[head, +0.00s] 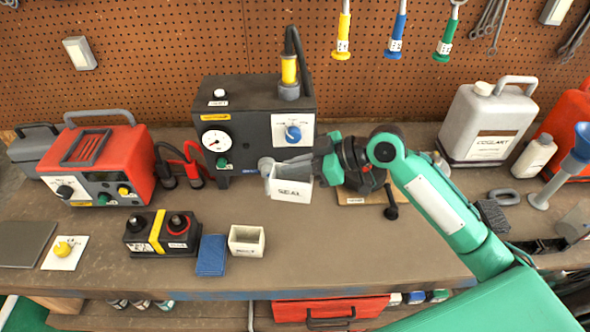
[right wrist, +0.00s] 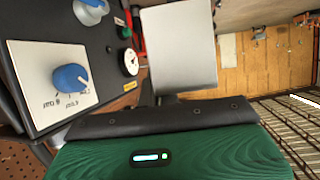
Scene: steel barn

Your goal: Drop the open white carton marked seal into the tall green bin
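The open white carton marked SEAL (head: 289,190) is at the middle of the bench in the head view, upright, in front of the dark machine. My right gripper (head: 287,165) reaches in from the right and is shut on its upper part. The carton also shows as a pale block (right wrist: 180,48) beyond the gripper's dark edge in the right wrist view; the fingertips are hidden there. I cannot tell how far its base is from the bench. I cannot make out the tall green bin in either view. My left gripper is not in view.
A second, smaller open white box (head: 247,240) stands near the front edge beside a blue pad (head: 211,255). A dark machine (head: 255,120) stands close behind the carton. A red charger (head: 97,160) is left and a white jug (head: 487,125) right. The bench front right of the box is clear.

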